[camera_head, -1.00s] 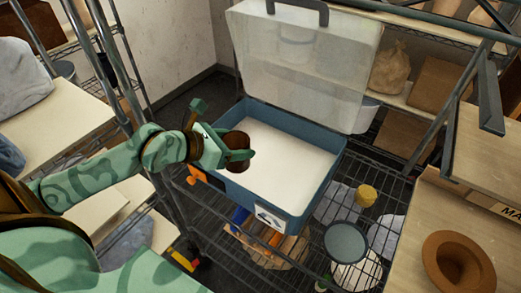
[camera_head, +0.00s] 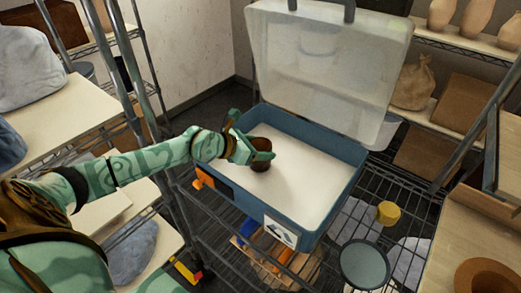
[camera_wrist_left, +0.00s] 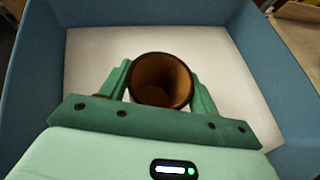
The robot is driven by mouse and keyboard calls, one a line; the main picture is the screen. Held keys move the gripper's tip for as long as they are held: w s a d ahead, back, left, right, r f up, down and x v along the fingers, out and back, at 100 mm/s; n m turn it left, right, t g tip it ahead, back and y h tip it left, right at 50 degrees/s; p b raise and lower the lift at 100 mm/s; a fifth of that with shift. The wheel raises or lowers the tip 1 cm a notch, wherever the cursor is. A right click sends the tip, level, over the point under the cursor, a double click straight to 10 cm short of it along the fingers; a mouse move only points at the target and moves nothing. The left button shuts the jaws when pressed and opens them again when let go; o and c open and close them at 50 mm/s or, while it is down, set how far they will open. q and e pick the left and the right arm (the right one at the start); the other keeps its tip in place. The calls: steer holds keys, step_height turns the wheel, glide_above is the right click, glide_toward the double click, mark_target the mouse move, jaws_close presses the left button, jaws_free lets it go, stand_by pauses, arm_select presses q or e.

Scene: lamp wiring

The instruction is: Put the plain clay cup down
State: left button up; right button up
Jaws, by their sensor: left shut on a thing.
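The plain clay cup (camera_head: 261,154) is brown and upright, held by my left gripper (camera_head: 250,151) inside the open blue bin. In the left wrist view the cup (camera_wrist_left: 161,80) sits between the two green fingers of the left gripper (camera_wrist_left: 161,95), its open mouth facing the camera. The blue bin (camera_head: 322,235) has a white floor (camera_head: 300,180) and a raised translucent lid (camera_head: 325,75). The cup is over the left part of that floor; I cannot tell whether its base touches it. My right gripper is not in view.
The bin stands on a wire rack (camera_head: 405,175). A grey round dish (camera_head: 364,265) and a yellow pot (camera_head: 388,213) are at its right. A brown hat-like bowl (camera_head: 487,276) lies on the wooden surface at far right. The bin floor right of the cup is clear.

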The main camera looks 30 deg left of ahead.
arm_select(q)
steer(key=shift+r, duration=0.1)
steer(key=o, duration=1.1)
steer(key=shift+o, duration=0.2)
steer(key=shift+r, duration=0.1)
steer(key=p+v, duration=0.4)
steer(key=v, duration=0.8)
